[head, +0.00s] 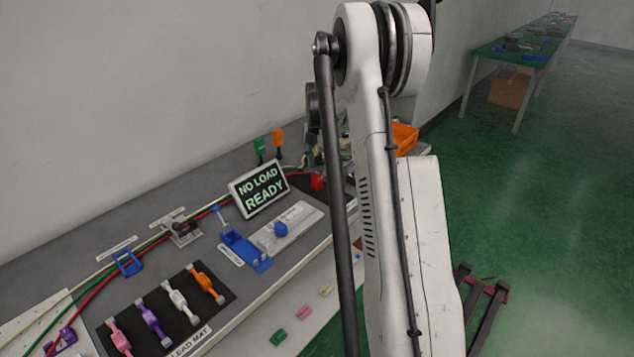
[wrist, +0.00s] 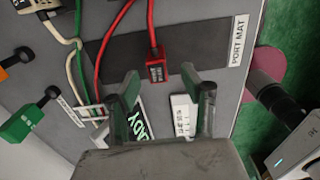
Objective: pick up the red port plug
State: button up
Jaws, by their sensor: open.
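The red port plug (wrist: 156,68) lies on the dark port mat (wrist: 118,49) in the wrist view, with a red cable running up from it. A small red part shows beside my arm in the head view (head: 318,180). My gripper (wrist: 162,82) is open and empty. In the wrist picture its two fingertips lie either side of and just below the plug's lower end; I cannot tell the gap in depth.
A display reading NO LOAD READY (head: 260,190) stands on the grey bench. Green (wrist: 22,122) and orange (wrist: 17,60) blocks with black ends and a cream plug (wrist: 38,5) are left in the wrist view.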

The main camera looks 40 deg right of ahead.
aim_at(317, 181)
jog(key=shift+w+a+f, duration=0.1)
jog(key=shift+f, duration=1.65)
jog(key=shift+w+a+f, duration=0.1)
jog(key=shift+f, duration=1.6)
grip_shut()
